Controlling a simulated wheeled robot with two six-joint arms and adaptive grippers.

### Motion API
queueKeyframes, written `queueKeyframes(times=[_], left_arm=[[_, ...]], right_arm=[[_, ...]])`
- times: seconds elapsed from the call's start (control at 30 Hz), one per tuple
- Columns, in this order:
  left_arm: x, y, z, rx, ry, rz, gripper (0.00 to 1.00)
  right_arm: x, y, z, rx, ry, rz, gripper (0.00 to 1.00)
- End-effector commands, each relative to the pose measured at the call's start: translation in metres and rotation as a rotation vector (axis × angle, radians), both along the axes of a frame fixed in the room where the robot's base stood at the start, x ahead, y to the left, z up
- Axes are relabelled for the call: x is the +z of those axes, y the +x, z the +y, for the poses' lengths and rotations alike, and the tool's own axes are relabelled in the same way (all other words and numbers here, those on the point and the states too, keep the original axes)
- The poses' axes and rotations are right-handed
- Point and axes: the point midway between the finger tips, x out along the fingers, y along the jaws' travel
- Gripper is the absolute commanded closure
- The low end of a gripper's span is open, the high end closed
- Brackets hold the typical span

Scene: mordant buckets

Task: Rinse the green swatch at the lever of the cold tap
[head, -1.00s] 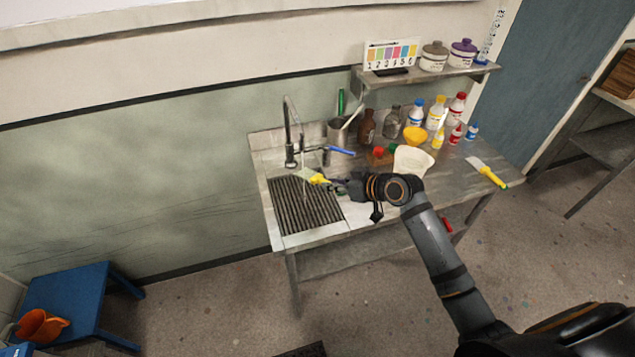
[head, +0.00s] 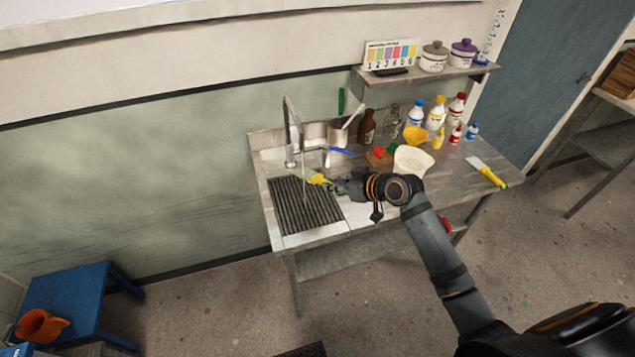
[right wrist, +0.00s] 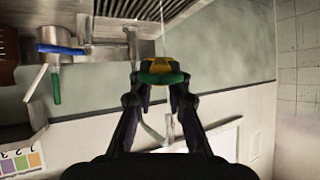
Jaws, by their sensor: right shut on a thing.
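My right gripper (head: 343,187) is shut on a yellow and green piece (head: 318,179) over the sink's right side. In the right wrist view, the piece (right wrist: 161,70) sits between the fingertips, its green side nearest the camera. It may be the green swatch, but I see no separate cloth. The tap (head: 289,135) stands at the back of the sink, its spout just left of the held piece. A blue lever (head: 341,150) lies to the right of the tap, behind my gripper and apart from it. My left gripper is not in view.
A ribbed drain grate (head: 303,206) fills the sink's front. A yellow-handled scraper (head: 488,173) lies farther right.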

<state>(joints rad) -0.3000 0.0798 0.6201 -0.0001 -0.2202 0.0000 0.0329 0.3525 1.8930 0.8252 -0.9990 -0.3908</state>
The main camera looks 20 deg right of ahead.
Motion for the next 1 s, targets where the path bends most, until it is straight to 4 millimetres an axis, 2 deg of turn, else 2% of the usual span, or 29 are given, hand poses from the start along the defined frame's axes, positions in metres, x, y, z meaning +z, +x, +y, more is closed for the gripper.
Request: queueKeyframes(times=[0.63,1.0], left_arm=[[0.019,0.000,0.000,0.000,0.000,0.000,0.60],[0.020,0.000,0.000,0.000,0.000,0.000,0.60]], right_arm=[[0.001,-0.037,-0.016,0.000,-0.002,0.001,1.00],[0.000,-0.042,-0.017,0.000,0.000,0.000,1.00]])
